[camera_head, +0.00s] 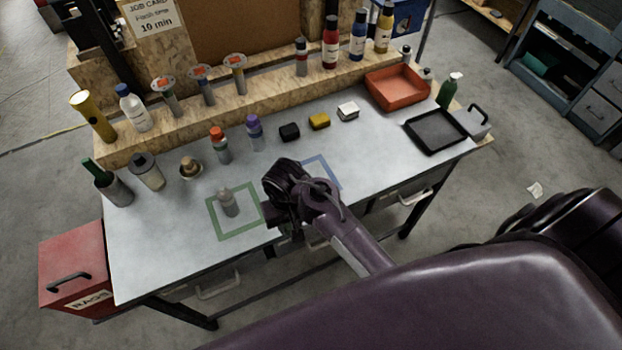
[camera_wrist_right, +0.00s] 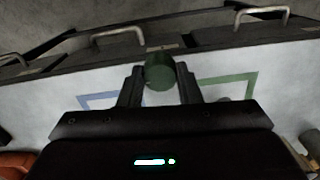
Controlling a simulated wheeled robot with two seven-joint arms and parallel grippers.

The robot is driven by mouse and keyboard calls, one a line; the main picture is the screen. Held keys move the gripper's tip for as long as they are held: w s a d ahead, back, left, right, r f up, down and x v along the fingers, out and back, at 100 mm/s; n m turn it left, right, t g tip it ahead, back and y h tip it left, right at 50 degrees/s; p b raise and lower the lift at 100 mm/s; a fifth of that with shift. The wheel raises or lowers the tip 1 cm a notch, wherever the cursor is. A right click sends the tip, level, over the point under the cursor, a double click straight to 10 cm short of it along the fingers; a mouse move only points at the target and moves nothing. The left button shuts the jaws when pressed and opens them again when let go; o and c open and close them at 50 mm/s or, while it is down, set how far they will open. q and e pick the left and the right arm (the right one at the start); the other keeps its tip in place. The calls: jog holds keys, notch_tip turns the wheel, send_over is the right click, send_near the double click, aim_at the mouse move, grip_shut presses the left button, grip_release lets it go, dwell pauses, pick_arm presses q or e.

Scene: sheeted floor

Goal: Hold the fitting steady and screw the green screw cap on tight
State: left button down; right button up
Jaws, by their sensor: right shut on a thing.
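The green screw cap (camera_wrist_right: 160,72) is between the two fingers of my right gripper in the right wrist view, and the gripper (camera_head: 270,214) is shut on it. In the head view the cap is hidden by the gripper and arm. The grey fitting (camera_head: 228,204) stands inside the green outlined square (camera_head: 213,226) on the bench. My right gripper is to the right of the fitting, apart from it, near the bench's front edge. In the wrist view only a small part of the fitting shows above the gripper body. My left gripper is in neither view.
Red-capped (camera_head: 219,146) and purple-capped (camera_head: 255,132) bottles stand behind the fitting on the grey bench (camera_head: 150,240). A blue outline (camera_head: 325,168) lies partly behind my right arm. A black tray (camera_head: 435,130) and orange bin (camera_head: 396,88) are at the right. Bench around the fitting is clear.

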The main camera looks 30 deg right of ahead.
jog(key=shift+d, duration=0.15)
jog(key=shift+w, duration=0.1)
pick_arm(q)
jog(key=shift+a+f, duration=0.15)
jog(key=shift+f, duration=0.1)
pick_arm(e)
jog(key=w+a+r+m, duration=0.3)
jog(key=w+a+r, duration=0.2)
jog(key=w, duration=0.3)
jog(key=w+a+r+m, duration=0.4)
jog(key=w+a+r, duration=0.2)
jog(key=w+a, duration=0.1)
jog(key=shift+w+a, duration=0.15)
jog(key=shift+w, duration=0.3)
